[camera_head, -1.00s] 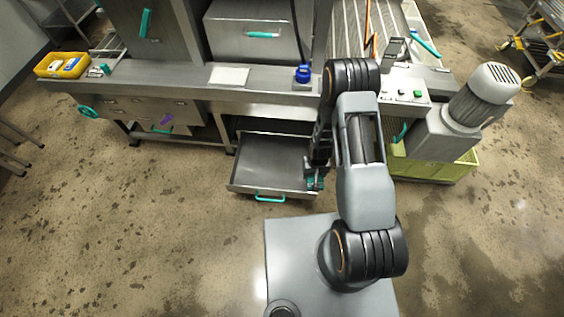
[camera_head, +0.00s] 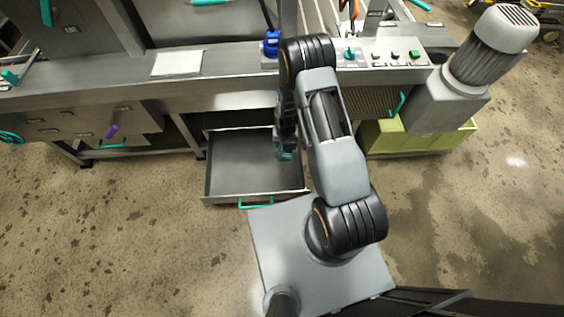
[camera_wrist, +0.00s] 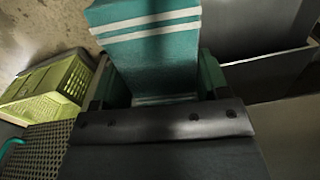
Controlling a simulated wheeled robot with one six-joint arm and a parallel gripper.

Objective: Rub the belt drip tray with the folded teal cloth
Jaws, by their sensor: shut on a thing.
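The folded teal cloth (camera_wrist: 152,45) with white stripes is gripped between my gripper's fingers (camera_wrist: 157,92) in the wrist view. In the head view my gripper (camera_head: 285,152) hangs low at the right side of an open steel tray (camera_head: 230,194) with a teal front handle, which looks like the belt drip tray. Grey tray walls (camera_wrist: 265,72) show right of the cloth in the wrist view. The arm partly hides the tray's right side. I cannot tell whether the cloth touches the tray.
The steel bench (camera_head: 120,90) overhangs the tray and carries a white sheet (camera_head: 177,63) and a blue bottle (camera_head: 271,43). A green crate (camera_head: 415,137) stands on the floor at right, below a motor (camera_head: 490,45) and a button panel (camera_head: 385,56). Open floor lies at left.

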